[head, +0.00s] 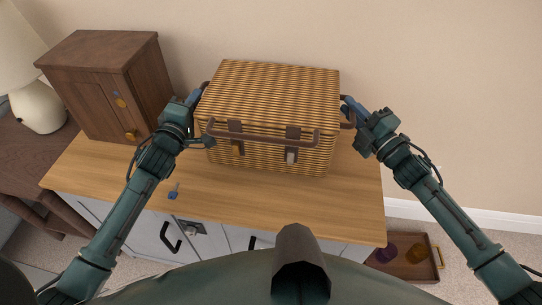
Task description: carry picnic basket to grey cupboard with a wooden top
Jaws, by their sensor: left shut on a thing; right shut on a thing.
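The wicker picnic basket (268,82) is closed and upright, on or just above the wooden top (240,195) of the grey cupboard (140,225); I cannot tell whether it touches. It has a brown front handle and dark straps. My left gripper (200,92) is shut on the brown handle at the basket's left side. My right gripper (346,103) is shut on the brown handle at its right side. The basket's underside and back are hidden.
A small dark wooden cabinet (95,52) stands at the left on the wooden top. A lamp (40,105) stands further left. A tray (423,267) with cups is at the lower right. The wall is close behind.

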